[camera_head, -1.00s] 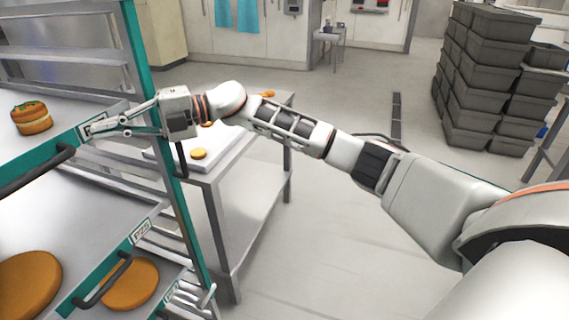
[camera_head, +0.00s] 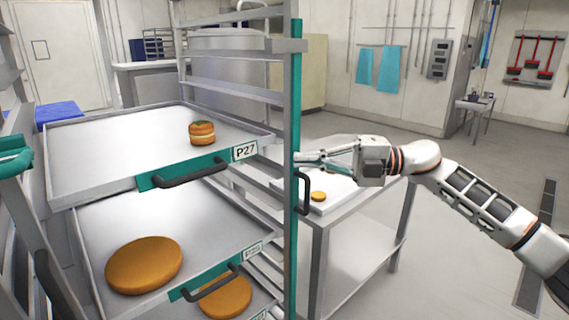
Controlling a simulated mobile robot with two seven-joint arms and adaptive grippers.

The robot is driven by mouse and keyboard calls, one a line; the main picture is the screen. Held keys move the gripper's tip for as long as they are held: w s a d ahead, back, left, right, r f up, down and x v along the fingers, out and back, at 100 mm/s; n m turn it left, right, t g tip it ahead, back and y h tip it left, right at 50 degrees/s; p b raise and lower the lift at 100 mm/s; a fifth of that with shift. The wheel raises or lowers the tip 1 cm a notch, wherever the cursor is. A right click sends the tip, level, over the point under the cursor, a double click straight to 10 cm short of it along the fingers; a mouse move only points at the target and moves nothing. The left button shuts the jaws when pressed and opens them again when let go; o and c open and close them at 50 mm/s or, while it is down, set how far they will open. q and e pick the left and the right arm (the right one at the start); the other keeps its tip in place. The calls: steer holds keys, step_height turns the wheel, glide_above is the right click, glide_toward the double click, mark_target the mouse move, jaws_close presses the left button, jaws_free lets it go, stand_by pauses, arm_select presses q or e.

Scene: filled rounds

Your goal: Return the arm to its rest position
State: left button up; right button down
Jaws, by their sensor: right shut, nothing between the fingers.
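My right arm reaches in from the right edge. My right gripper (camera_head: 318,158) points left, shut and empty, just right of the rack's teal-edged upright (camera_head: 295,130). Behind and below it stands a metal table with a white tray (camera_head: 335,200) and a small orange-brown round (camera_head: 318,196). A pulled-out tray labelled P27 (camera_head: 90,180) holds one small filled round (camera_head: 202,133) with a green top, left of the gripper and apart from it. My left gripper is not in view.
Below P27, another pulled-out tray (camera_head: 95,240) bears a large plain round (camera_head: 145,265). A lower tray with another round (camera_head: 225,297) is partly hidden. Tray handles (camera_head: 190,173) stick out to the front. Open floor (camera_head: 450,255) lies right of the table.

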steer(key=s+f+m+t+h, duration=0.3)
steer(key=f+m+t, duration=0.4)
steer(key=f+m, duration=0.5)
steer(key=s+f+m+t+h, duration=0.3)
steer(key=f+m+t, duration=0.45)
steer(key=f, duration=0.85)
steer(key=s+d+f+m+g+h, duration=0.2)
steer(key=s+d+f+m+h, duration=0.1)
steer(key=s+f, duration=0.4)
steer(key=s+d+f+m+g+h, duration=0.2)
steer(key=s+d+f+m+h, duration=0.1)
steer(key=s+f, duration=0.5)
steer(key=s+d+f+m+g+h, duration=0.2)
steer(key=s+d+f+m+h, duration=0.1)
steer(key=s+f, duration=0.5)
step_height(320, 180, down, 3)
steer(key=shift+s+d+f+m, duration=0.15)
steer(key=shift+d+m, duration=0.35)
steer(key=shift+m, duration=0.25)
